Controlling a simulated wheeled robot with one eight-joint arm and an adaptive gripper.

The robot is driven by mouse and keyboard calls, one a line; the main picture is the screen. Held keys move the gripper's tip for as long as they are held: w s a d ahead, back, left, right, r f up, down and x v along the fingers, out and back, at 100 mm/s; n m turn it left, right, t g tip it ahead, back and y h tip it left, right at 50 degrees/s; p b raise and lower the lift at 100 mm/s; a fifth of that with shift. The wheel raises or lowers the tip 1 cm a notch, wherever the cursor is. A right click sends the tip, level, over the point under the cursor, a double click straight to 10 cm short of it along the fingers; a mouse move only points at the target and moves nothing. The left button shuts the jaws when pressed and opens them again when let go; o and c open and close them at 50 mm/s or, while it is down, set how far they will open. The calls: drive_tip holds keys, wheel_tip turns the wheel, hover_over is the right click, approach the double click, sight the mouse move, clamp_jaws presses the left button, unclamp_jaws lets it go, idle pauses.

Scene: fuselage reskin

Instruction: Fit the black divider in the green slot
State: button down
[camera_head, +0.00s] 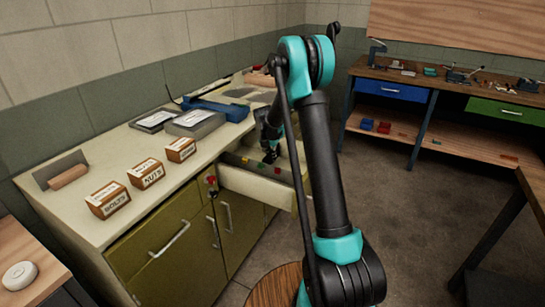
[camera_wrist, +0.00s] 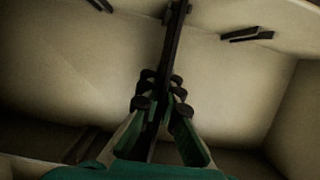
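My gripper (camera_head: 266,143) reaches down into the open cream drawer (camera_head: 256,187). In the wrist view my gripper (camera_wrist: 161,92) has its fingers on both sides of a thin black bar, which looks like the black divider (camera_wrist: 174,45). The divider runs from between the fingers up to the drawer wall at the top of the picture. A small green mark (camera_head: 264,165), seemingly the green slot's marker, shows in the drawer beside red and yellow marks. My arm hides part of the drawer, and I cannot tell whether the divider sits in the slot.
Short dark slot pieces (camera_wrist: 246,35) show on the drawer wall. The counter (camera_head: 105,165) holds labelled boxes (camera_head: 146,173), a blue tool (camera_head: 217,108) and a wooden-handled scraper (camera_head: 66,175). A workbench (camera_head: 450,80) stands at the back right. The floor (camera_head: 400,205) between is clear.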

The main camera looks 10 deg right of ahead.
drive_tip(key=shift+f, duration=0.3)
drive_tip(key=c, duration=1.6)
unclamp_jaws()
drive_tip(key=shift+c, duration=0.2)
drive_tip(key=shift+r, duration=0.1)
drive_tip(key=v, duration=1.1)
drive_tip(key=shift+s+a+r, duration=0.1)
drive_tip(key=shift+r, duration=0.3)
drive_tip(key=shift+s, duration=0.1)
